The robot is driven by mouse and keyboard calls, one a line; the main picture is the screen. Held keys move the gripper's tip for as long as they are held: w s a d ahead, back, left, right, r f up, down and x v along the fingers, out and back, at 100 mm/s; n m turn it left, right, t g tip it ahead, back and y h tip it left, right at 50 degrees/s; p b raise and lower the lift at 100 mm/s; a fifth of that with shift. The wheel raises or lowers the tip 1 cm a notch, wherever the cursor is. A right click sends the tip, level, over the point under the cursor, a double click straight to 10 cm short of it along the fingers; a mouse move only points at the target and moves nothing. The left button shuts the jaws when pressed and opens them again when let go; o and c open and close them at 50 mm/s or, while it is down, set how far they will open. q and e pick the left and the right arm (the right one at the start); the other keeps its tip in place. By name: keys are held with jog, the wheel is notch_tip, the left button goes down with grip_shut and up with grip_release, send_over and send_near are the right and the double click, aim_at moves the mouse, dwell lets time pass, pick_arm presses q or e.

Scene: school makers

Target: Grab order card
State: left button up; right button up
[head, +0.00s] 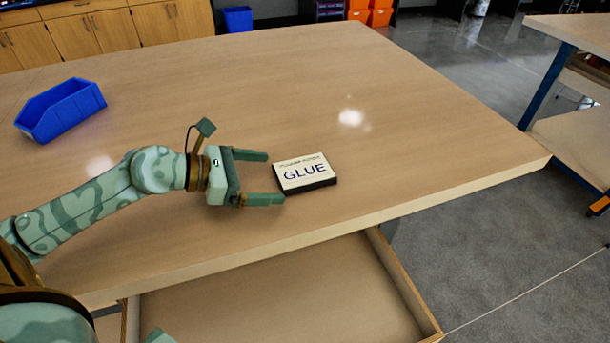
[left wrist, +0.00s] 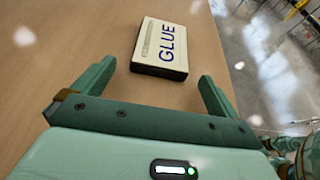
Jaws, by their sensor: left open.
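The order card is a small, flat, cream-topped block with dark sides (head: 305,173) and the word GLUE on it. It lies flat on the wooden table (head: 390,110), near the front edge. My left gripper (head: 267,178) is open and level with the card, its two fingers pointing at the card's left side. In the left wrist view the card (left wrist: 162,47) lies just beyond the fingertips, roughly in line with the gap between them. Nothing is between the fingers. My right gripper is not clearly in view.
A blue open bin (head: 62,108) stands at the table's left. An open wooden drawer (head: 280,295) juts out below the table's front edge, and looks empty. Another table (head: 575,30) stands at the right. Most of the tabletop is clear.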

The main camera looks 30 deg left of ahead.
pick_arm(q)
jog(key=shift+x, duration=1.1)
jog(key=c, duration=1.1)
